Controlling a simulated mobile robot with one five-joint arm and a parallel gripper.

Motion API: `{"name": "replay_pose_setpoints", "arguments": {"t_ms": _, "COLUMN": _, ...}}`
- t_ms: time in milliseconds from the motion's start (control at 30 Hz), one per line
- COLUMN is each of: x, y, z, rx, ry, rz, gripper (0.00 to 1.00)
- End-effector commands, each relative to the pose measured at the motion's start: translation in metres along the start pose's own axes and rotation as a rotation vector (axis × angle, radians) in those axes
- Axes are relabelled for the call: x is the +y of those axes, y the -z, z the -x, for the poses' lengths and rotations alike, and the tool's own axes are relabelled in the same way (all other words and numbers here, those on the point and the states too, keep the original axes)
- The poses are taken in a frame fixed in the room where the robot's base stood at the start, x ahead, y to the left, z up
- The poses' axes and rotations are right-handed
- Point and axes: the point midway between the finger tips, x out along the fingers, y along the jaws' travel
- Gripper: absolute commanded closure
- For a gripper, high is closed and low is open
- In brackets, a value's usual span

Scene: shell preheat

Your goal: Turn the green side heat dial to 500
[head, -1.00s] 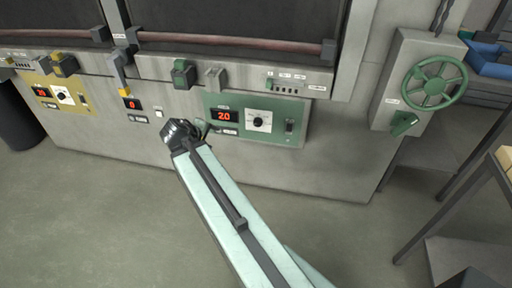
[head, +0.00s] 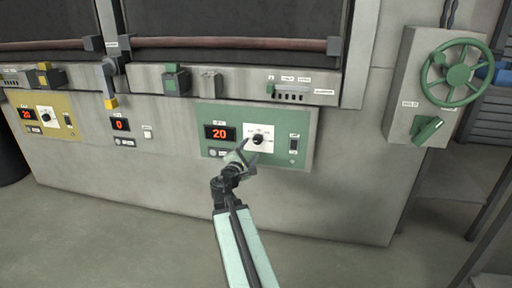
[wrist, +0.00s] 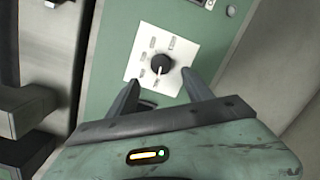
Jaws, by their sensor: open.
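The green side heat dial (head: 258,139) is a black knob on a white square plate, set in a green panel (head: 305,118). A red display (head: 219,132) left of it reads 20. In the wrist view the black knob (wrist: 160,63) sits on its white plate, just beyond the fingertips, with a pale pointer mark on it. My gripper (head: 249,150) is just below the dial in the head view. In the wrist view my gripper (wrist: 160,88) is open, its two dark fingers apart with nothing between them; the knob lies ahead of the gap.
A green handwheel (head: 457,73) and green lever (head: 428,129) are on a box at the right. The floor in front is clear.

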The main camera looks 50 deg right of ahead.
Motion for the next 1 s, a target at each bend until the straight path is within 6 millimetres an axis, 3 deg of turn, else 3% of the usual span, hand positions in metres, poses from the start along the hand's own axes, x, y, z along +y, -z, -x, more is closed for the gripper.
{"name": "replay_pose_setpoints", "arguments": {"t_ms": 400, "x": 0.0, "y": 0.001, "z": -0.069, "rx": 0.0, "ry": 0.002, "rz": -0.002, "gripper": 0.41}}
{"name": "replay_pose_setpoints", "arguments": {"t_ms": 667, "x": 0.0, "y": 0.001, "z": -0.07, "rx": 0.001, "ry": 0.001, "rz": -0.003, "gripper": 0.41}}
{"name": "replay_pose_setpoints", "arguments": {"t_ms": 867, "x": 0.0, "y": 0.001, "z": -0.07, "rx": 0.001, "ry": 0.001, "rz": -0.003, "gripper": 0.96}}
{"name": "replay_pose_setpoints", "arguments": {"t_ms": 933, "x": -0.001, "y": -0.001, "z": -0.078, "rx": 0.001, "ry": 0.001, "rz": -0.003, "gripper": 1.0}}
{"name": "replay_pose_setpoints", "arguments": {"t_ms": 1000, "x": 0.0, "y": 0.0, "z": -0.073, "rx": 0.001, "ry": 0.001, "rz": -0.004, "gripper": 1.0}}
